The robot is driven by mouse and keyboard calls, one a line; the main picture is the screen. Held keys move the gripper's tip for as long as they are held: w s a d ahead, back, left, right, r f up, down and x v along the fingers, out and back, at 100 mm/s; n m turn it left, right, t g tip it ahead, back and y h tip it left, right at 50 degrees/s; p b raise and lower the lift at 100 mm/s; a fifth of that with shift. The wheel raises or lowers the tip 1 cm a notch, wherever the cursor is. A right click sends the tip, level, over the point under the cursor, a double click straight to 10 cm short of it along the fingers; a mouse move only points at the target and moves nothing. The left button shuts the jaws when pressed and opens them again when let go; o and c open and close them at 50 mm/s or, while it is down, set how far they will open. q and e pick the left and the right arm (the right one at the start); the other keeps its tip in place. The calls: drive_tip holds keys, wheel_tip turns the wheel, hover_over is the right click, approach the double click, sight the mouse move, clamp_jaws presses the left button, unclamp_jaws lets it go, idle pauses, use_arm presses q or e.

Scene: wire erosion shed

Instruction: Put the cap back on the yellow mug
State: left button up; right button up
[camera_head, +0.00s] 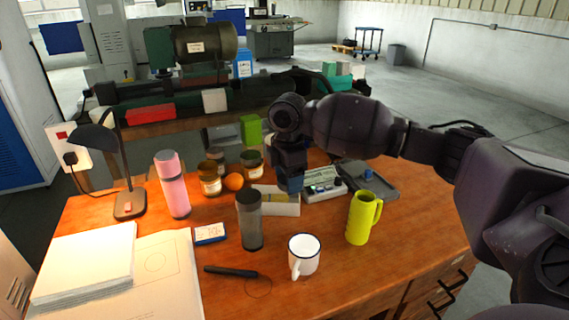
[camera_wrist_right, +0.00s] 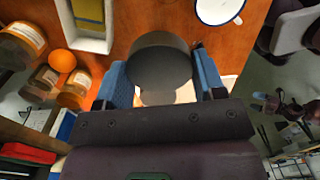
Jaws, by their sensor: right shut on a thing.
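The yellow mug (camera_head: 360,219) stands upright at the right of the wooden desk, handle to the right. Its rim bears no separate cap that I can make out. My right gripper (camera_head: 290,188) points down above the desk, left of the yellow mug and higher than its rim. In the head view the near finger hides the cap. The yellow mug is out of the wrist view. My left gripper is not in view.
A dark grey tumbler (camera_head: 250,222) and a white enamel mug (camera_head: 304,257) stand in front of the gripper. A white tray (camera_head: 286,209), several jars, an orange (camera_head: 234,181) and a pink bottle (camera_head: 173,186) are nearby. Bare wood lies before the yellow mug.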

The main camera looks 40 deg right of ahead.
drive_tip(key=s+a+f+m, duration=0.2)
drive_tip(key=s+a+m, duration=0.4)
drive_tip(key=a+m, duration=0.1)
drive_tip(key=s+a+f+m, duration=0.3)
drive_tip(key=s+a+m, duration=0.3)
drive_tip(key=a+m, duration=0.2)
drive_tip(key=shift+a+m, duration=0.15)
drive_tip(key=shift+m, duration=0.15)
